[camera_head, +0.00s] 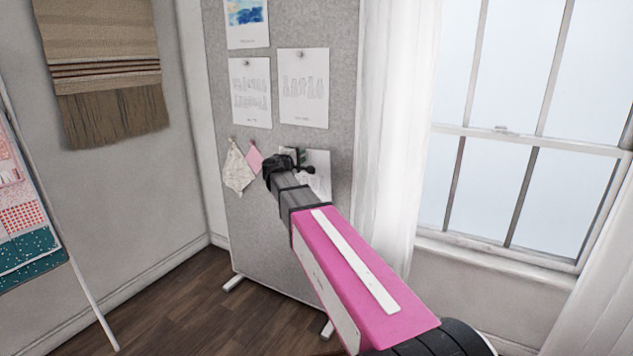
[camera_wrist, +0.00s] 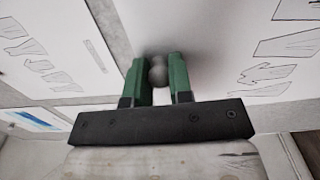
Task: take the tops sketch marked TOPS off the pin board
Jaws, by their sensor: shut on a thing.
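The pin board (camera_head: 225,60) is a tall grey panel on feet beside the window. A white sheet (camera_head: 319,178) with faint drawings hangs low on its right, partly hidden by my gripper (camera_head: 301,160). Drawn outlines on this sheet (camera_wrist: 290,45) also show in the wrist view. There, my green fingers (camera_wrist: 163,75) are closed around a round grey pin head (camera_wrist: 158,74) in front of the pale sheet. The sheet looks flat against the board. The sheet labels are too small or skewed to read, so I cannot tell which is marked TOPS.
Two sketch sheets, left (camera_head: 250,92) and right (camera_head: 303,87), hang higher, with a blue picture (camera_head: 246,20) above. A pale fabric swatch (camera_head: 238,170) and a pink one (camera_head: 254,158) hang left of my gripper. A white curtain (camera_head: 395,130) borders the board's right.

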